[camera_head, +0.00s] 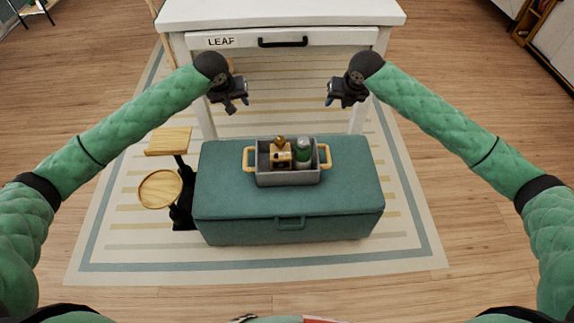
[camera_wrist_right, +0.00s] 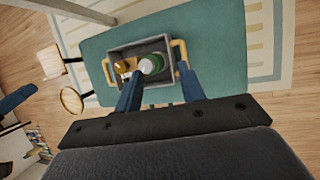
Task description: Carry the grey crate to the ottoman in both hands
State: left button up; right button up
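The grey crate (camera_head: 289,178) stands upright on the teal ottoman (camera_head: 225,200), near the middle of its top. It has yellow handles at its left and right ends. It holds a wooden-coloured item (camera_head: 280,155) and a green bottle with a white top (camera_head: 303,153). My left gripper (camera_head: 234,100) is above and to the left of the crate, apart from it. My right gripper (camera_head: 341,98) is above and to the right, also apart. In the right wrist view the crate (camera_wrist_right: 112,62) lies beyond the right gripper's two blue fingers (camera_wrist_right: 157,85), which are spread with nothing between them.
A white table (camera_head: 285,12) with a drawer marked LEAF stands behind the ottoman. A stand with two wooden tops (camera_head: 160,189) is close by the ottoman's left side. A striped rug (camera_head: 120,245) lies beneath. Wooden floor is clear to the right.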

jog(key=v, duration=1.1)
jog(key=shift+s+r, duration=0.15)
jog(key=shift+r, duration=0.05)
jog(key=shift+d, duration=0.1)
